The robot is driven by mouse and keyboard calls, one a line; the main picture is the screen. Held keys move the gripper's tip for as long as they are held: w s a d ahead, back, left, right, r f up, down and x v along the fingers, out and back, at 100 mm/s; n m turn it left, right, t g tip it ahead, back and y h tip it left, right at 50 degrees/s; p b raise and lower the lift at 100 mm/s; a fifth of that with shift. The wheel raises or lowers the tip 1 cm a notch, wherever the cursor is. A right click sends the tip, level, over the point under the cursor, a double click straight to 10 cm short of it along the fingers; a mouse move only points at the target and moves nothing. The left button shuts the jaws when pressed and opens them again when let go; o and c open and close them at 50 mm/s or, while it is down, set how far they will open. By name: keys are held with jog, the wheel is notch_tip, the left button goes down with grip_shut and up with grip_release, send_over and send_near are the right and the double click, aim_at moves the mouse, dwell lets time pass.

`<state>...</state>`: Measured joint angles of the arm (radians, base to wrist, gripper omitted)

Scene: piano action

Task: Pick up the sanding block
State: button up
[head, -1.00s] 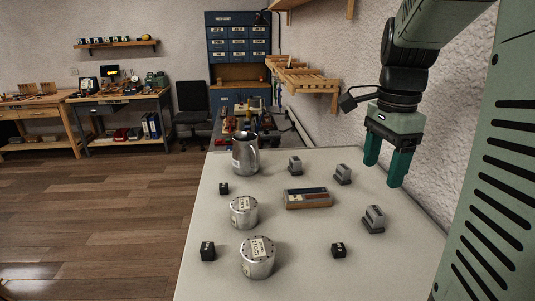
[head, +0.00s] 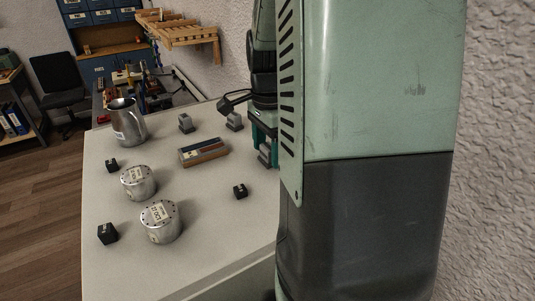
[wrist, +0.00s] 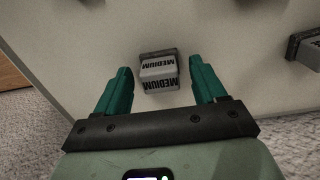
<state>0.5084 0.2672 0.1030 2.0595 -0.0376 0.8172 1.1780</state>
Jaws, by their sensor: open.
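A grey sanding block (head: 265,154) stands at the right side of the white table, partly hidden by my gripper and arm. In the wrist view the block (wrist: 158,72) shows the word MEDIUM on its faces. My gripper (wrist: 160,68) is open, with its two green fingers on either side of the block in that view. No contact shows, and the height of the fingers over the block is hard to tell. In the head view my gripper (head: 262,138) is partly covered by my own arm.
Two similar grey blocks (head: 185,123) (head: 234,121) stand farther back. A two-coloured bar (head: 204,150), metal pitcher (head: 127,122), two round tins (head: 138,183) (head: 160,222) and small black cubes (head: 240,191) are on the table. A textured wall rises beyond its right edge.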

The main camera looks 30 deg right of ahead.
jog(key=shift+f, duration=0.1)
jog(key=shift+c, duration=0.3)
jog(key=c, duration=1)
